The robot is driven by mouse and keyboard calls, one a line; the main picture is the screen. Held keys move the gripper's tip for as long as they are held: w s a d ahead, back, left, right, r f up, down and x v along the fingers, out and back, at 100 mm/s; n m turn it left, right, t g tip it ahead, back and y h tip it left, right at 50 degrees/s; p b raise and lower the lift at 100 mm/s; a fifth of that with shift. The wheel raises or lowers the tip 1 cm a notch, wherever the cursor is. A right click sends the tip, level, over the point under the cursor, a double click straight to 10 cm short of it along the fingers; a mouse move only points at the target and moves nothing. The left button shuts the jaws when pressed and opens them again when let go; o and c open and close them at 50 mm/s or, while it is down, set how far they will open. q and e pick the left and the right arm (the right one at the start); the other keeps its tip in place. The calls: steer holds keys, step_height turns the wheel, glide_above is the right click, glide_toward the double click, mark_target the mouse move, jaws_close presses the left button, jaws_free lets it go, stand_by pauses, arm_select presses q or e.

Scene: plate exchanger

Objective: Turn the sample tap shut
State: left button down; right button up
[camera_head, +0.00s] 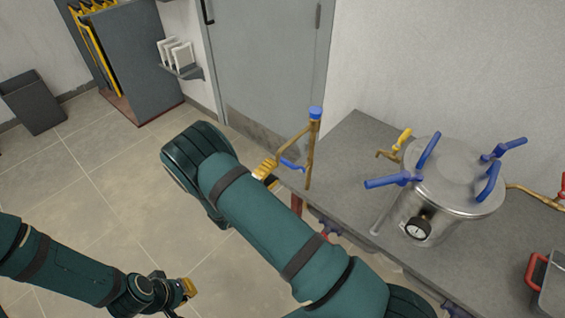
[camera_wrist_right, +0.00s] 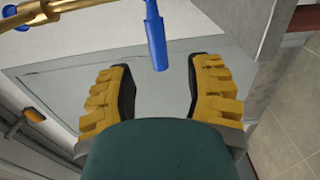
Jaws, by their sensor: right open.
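A brass tap pipe (camera_head: 309,155) with a blue cap stands upright at the left end of the grey bench. A blue lever (camera_head: 292,165) sticks out from it to the left. My right gripper (camera_head: 266,170) is beside this lever, with its yellow fingers partly hidden behind my arm. In the right wrist view the gripper (camera_wrist_right: 160,72) is open, and the tip of the blue lever (camera_wrist_right: 156,42) lies between the fingertips, apart from both. My left gripper (camera_head: 188,288) hangs low over the floor at the lower left; its fingers are too small to judge.
A steel vessel (camera_head: 455,175) with several blue clamp handles and a gauge stands on the bench (camera_head: 350,150). A small brass tap with a yellow handle (camera_head: 402,138) is at its left. A red-handled box (camera_head: 548,285) is at the right edge. A grey door (camera_head: 265,70) stands behind.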

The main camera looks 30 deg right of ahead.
steer(key=shift+v, duration=2.35)
